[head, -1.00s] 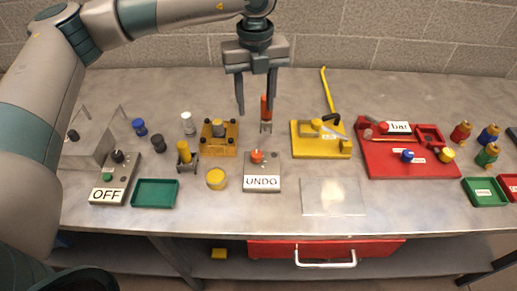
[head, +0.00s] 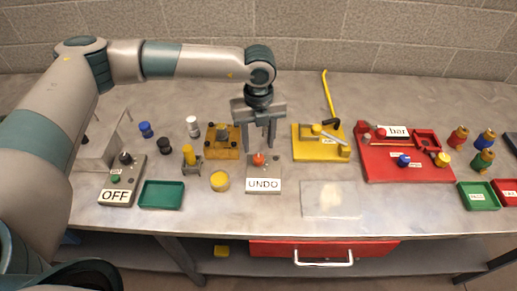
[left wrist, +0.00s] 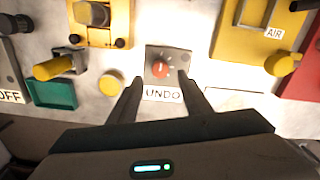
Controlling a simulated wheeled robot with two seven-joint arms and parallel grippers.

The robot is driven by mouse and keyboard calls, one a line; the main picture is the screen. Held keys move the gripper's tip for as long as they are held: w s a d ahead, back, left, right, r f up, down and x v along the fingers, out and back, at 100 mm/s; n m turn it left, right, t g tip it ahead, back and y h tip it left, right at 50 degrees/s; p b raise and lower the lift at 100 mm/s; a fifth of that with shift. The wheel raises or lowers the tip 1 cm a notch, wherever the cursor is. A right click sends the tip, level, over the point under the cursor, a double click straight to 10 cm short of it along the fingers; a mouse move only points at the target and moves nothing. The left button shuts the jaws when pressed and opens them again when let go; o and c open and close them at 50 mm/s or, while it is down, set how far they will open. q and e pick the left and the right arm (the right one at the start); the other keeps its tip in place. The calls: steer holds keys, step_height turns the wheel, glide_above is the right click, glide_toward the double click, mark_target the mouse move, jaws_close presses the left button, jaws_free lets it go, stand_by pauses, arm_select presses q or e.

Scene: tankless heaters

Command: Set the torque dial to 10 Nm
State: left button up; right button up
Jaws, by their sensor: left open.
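The torque dial is a red-orange knob (head: 258,159) on a small grey box (head: 273,173) with a white UNDO label (head: 264,185). In the left wrist view the knob (left wrist: 161,68) shows a pale pointer mark, but its setting is too small to read. My left gripper (head: 259,146) is open, pointing down just above and behind the dial in the head view. In the left wrist view its two fingers (left wrist: 158,82) lie on either side of the box's lower part, with the knob seen between and beyond their tips. My right gripper is not in view.
A wooden block fixture (head: 222,152) stands left of the dial, and a yellow round piece (head: 220,181) lies nearer. A yellow plate with a lever (head: 310,153) stands to the right, beyond a clear sheet (head: 331,200). A red tray (head: 375,168) is farther right.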

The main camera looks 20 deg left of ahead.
mark_target(259, 157)
arm_select(q)
steer(key=shift+f+p, duration=0.8)
steer(key=shift+f, duration=2.05)
steer(key=c, duration=1)
